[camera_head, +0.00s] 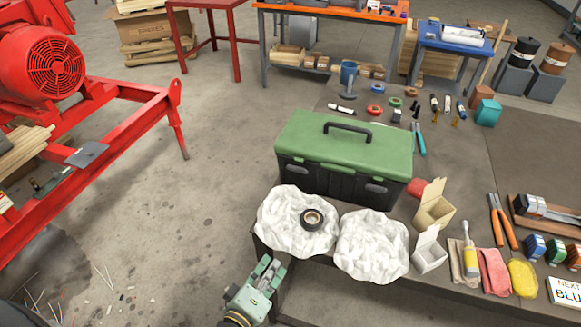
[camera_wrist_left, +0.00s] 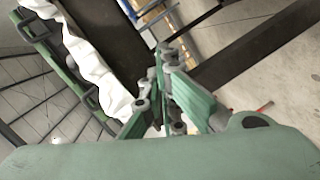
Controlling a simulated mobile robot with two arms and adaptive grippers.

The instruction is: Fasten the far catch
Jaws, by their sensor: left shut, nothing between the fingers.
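A black toolbox with a green lid (camera_head: 345,140) stands on the workbench, lid down, with a dark carry handle on top. Its front has two grey catches, a left one (camera_head: 297,160) and a right one (camera_head: 376,187); whether either is fastened is too small to tell. My left gripper (camera_head: 269,263) is shut and empty at the bench's front edge, below the left white cloth and apart from the toolbox. Its closed fingers show in the left wrist view (camera_wrist_left: 161,60), with the green lid edge (camera_wrist_left: 62,65) at upper left. My right gripper is not in view.
Small open boxes (camera_head: 434,210), a red rag (camera_head: 492,270) and pliers (camera_head: 503,222) lie to the right. A red pump frame (camera_head: 130,130) stands left, with clear floor between.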

